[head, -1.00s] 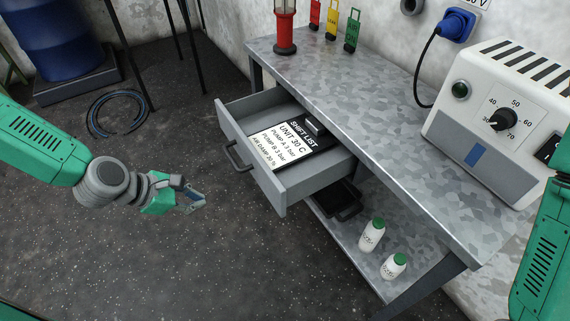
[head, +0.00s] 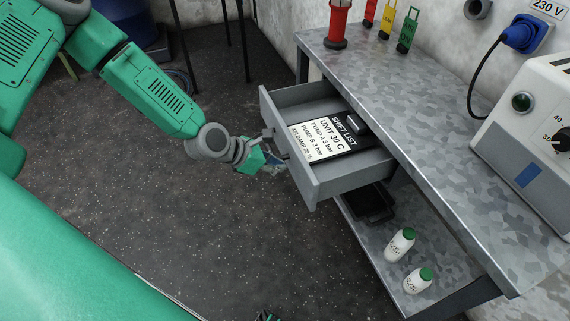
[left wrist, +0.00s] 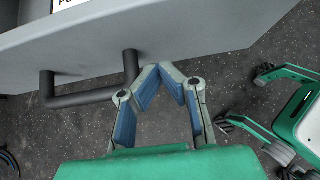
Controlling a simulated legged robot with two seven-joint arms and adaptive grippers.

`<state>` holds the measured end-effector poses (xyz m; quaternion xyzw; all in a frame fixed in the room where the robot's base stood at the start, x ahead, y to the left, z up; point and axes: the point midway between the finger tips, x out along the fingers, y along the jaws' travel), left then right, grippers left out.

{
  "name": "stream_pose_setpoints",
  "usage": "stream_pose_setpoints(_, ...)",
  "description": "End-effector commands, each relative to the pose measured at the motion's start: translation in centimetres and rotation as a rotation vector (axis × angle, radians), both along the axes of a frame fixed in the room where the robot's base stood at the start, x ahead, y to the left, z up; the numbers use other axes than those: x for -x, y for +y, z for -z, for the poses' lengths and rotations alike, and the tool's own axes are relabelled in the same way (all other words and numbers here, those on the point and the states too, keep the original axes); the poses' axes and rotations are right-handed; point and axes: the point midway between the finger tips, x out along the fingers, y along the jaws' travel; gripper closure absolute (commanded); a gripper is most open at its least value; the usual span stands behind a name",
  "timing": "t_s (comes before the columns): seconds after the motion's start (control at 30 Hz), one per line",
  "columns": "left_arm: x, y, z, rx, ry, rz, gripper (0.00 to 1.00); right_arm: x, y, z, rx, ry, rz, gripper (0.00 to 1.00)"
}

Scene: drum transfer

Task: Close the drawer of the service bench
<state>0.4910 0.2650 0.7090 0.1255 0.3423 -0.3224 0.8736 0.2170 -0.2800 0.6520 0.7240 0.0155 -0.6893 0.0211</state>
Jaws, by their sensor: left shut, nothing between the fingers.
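The service bench (head: 400,130) has its drawer pulled out, its grey front (head: 291,150) facing left in the head view. The drawer's dark bar handle (head: 268,133) is partly hidden behind my left gripper (head: 273,166). In the left wrist view the drawer front (left wrist: 200,32) crosses the top and the handle (left wrist: 88,98) is at left. My left gripper (left wrist: 172,68) has its fingertips together, empty, close to the drawer front and just right of the handle's near post. I cannot tell whether they touch the front. My right gripper is not clearly seen.
Two white bottles with green caps (head: 400,245) and a black tray (head: 369,204) are on the lower shelf. A red lamp (head: 338,25) and a white device (head: 530,130) stand on top.

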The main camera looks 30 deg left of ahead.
Motion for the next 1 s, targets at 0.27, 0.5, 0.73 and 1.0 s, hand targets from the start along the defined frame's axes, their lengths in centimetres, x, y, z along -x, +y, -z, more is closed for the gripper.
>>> stream_pose_setpoints(0.27, -1.4, -1.1, 0.0, 0.000, 0.001, -0.001, 1.00, 0.0, 0.0, 0.0, 0.000, 0.000, 0.000, 0.60)
stream_pose_setpoints(0.5, -1.4, -1.2, 0.0, 0.000, 0.002, 0.000, 1.00, 0.0, 0.0, 0.0, 0.000, 0.000, 0.000, 0.60)
stream_pose_setpoints(0.73, -1.8, -1.5, 0.1, 0.000, 0.001, 0.001, 1.00, 0.0, 0.0, 0.2, 0.000, 0.000, 0.000, 0.60)
stream_pose_setpoints(1.0, -4.8, -4.1, 0.3, 0.000, 0.000, 0.003, 1.00, 0.0, 0.0, 1.7, 0.000, 0.000, 0.000, 0.60)
